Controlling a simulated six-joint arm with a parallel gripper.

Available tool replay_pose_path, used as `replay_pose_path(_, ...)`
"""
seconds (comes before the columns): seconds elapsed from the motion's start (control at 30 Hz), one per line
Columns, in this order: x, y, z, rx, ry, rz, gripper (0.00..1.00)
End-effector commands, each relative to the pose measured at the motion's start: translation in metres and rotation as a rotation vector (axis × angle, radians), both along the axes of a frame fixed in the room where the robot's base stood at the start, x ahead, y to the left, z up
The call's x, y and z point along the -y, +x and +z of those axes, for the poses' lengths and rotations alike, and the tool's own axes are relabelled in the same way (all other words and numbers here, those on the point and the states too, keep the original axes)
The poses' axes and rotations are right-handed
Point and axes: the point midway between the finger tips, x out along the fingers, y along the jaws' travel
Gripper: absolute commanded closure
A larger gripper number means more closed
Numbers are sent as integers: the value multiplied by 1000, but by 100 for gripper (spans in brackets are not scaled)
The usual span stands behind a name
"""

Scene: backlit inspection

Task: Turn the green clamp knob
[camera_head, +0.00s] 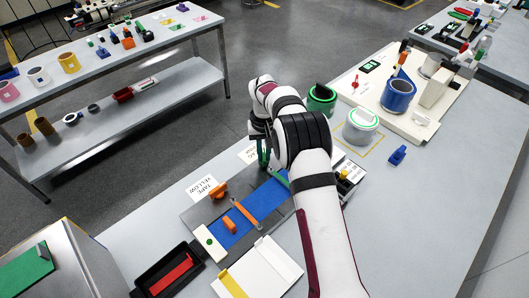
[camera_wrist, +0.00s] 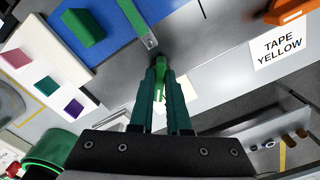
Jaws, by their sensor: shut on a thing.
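In the wrist view, my gripper (camera_wrist: 165,72) reaches toward the grey fixture plate with its two teal fingers close together. They are shut on the green clamp knob (camera_wrist: 160,88), a small green piece showing in the narrow gap between them; the fingers hide much of it. A green clamp bar (camera_wrist: 134,14) lies over the edge of the blue sheet (camera_wrist: 122,40), just beyond the fingertips. In the head view, my gripper (camera_head: 263,158) is mostly hidden behind my arm, at the far side of the fixture, and the knob cannot be made out.
An orange clamp knob (camera_head: 218,190) and a "TAPE YELLOW" label (camera_head: 202,189) are beside the fixture. An orange-brown strip (camera_head: 246,213) crosses the blue sheet. The right front tabletop is clear.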

Motion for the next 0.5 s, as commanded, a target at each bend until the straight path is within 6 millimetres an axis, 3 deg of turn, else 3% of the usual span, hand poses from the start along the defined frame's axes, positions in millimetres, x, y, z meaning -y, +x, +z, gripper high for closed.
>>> replay_pose_path(0.5, -4, 0, 0, 0, 1, -483, 100)
